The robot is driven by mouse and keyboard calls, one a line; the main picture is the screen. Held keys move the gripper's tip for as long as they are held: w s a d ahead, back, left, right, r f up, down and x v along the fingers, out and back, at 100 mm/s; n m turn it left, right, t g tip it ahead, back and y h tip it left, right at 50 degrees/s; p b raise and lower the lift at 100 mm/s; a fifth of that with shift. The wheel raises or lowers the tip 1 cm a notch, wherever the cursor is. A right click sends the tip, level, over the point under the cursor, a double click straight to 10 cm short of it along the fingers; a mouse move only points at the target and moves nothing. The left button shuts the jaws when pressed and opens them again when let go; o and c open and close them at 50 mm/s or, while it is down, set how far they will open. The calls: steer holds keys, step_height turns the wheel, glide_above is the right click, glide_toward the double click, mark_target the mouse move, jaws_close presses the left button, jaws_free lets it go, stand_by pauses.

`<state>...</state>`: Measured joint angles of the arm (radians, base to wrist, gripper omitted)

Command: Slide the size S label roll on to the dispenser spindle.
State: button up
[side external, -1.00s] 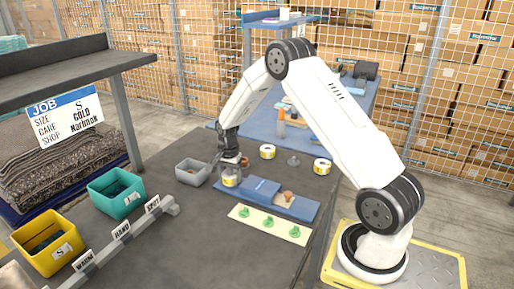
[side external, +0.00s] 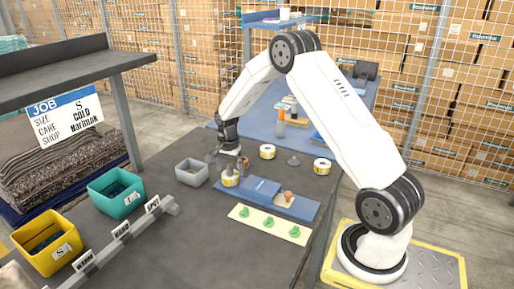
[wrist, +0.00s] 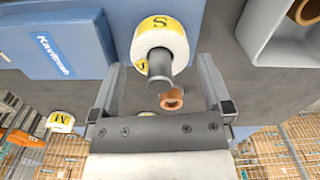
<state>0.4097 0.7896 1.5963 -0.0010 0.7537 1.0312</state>
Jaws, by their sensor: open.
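The size S label roll (wrist: 160,40) is white with a yellow S label; the side external view also shows it (side external: 230,181). It sits around the dark upright spindle (wrist: 160,66), whose end sticks out of the roll's core. The blue dispenser (wrist: 75,40) carries the spindle and shows in the side external view (side external: 262,187), where the roll is at its left end. My gripper (wrist: 160,63) is open, its fingers apart on either side of the spindle end and clear of the roll. In the side external view my gripper (side external: 226,160) is above the roll.
A grey bin (side external: 191,173) stands left of the dispenser. Two other rolls lie behind it, one here (side external: 267,151) and one here (side external: 321,166). A brown ring-like piece (wrist: 172,99) shows between my fingers. A pale strip with green pieces (side external: 244,213) lies in front.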

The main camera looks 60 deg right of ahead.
steer(key=shift+r, duration=2.25)
steer(key=shift+s+a+r, duration=0.1)
steer(key=shift+a+r, duration=0.05)
steer(key=shift+a, duration=0.25)
steer(key=s+a+r+n+t, duration=0.2)
steer(key=s+a+r+n, duration=0.1)
steer(key=s+a+n, duration=1.3)
steer(key=s+a, duration=0.1)
steer(key=a, duration=0.2)
steer(key=shift+s+t, duration=0.3)
steer(key=shift+s, duration=0.05)
